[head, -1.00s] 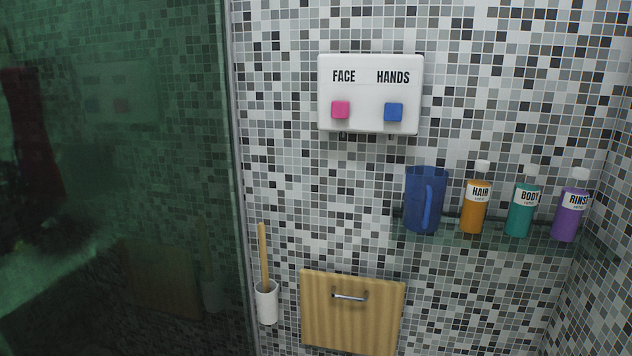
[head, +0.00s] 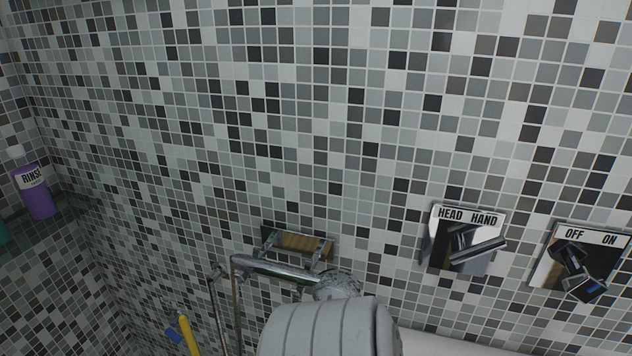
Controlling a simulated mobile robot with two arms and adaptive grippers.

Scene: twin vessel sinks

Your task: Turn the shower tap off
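The shower tap plate (head: 546,273) is on the tiled wall at the right of the head view. It is a mirrored square labelled OFF on its left and ON on its right. Its dark lever (head: 572,262) slants from upper left to lower right, with its thick end, bearing a small blue mark, low on the right, below ON. A second mirrored plate (head: 435,247), labelled HEAD and HAND, is to its left, with a chrome lever (head: 478,250) pointing right. Neither of my grippers shows; a grey ribbed part, apparently my arm, is at the bottom centre.
A chrome bar fixture (head: 275,270) with pipes stands out from the wall left of the plates. A wooden piece (head: 303,243) is behind it. A purple RINSE bottle (head: 36,192) is on a glass shelf (head: 75,203) at the far left. A yellow handle (head: 188,333) is low on the left.

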